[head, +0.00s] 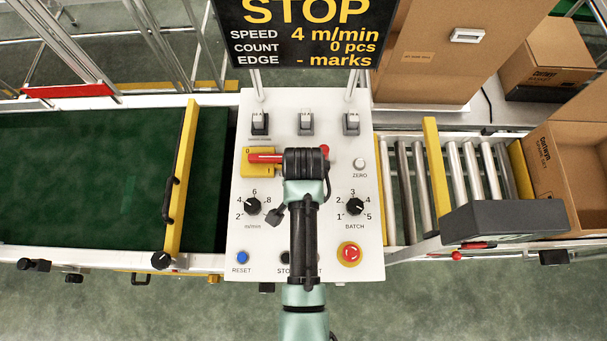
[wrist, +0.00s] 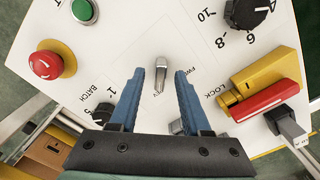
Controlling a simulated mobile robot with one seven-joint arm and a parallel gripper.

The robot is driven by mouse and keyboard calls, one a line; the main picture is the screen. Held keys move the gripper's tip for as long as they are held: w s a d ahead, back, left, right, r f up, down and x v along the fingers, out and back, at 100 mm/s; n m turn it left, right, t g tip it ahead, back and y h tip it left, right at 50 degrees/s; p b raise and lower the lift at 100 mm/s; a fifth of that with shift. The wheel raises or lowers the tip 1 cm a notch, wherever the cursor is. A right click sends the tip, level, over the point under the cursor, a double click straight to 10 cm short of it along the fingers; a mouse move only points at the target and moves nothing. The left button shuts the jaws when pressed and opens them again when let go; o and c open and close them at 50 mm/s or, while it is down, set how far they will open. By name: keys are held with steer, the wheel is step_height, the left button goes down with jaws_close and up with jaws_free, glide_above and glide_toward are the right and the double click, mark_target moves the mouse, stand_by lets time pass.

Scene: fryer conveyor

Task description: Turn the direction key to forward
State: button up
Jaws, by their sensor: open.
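The direction key (wrist: 161,74) is a small grey metal key on the white control panel (wrist: 140,25), with an FWD label to its right and a partly hidden label below it. Its narrow end points down in the wrist view, at the partly hidden label and away from FWD. My gripper (wrist: 160,77) is open, its two blue fingers on either side of the key with a gap on each side. I cannot tell how far the fingertips are above the panel. In the head view my gripper (head: 305,164) hides the key.
A red lever on a yellow plate (head: 258,170) sits close left of my gripper. Lever switches (head: 306,122) stand behind it. The speed knob (head: 253,206), batch knob (head: 355,206) and red emergency stop (head: 349,253) are nearby. The display (head: 305,30) reads STOP.

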steer(key=shift+f, duration=0.4)
jaws_close()
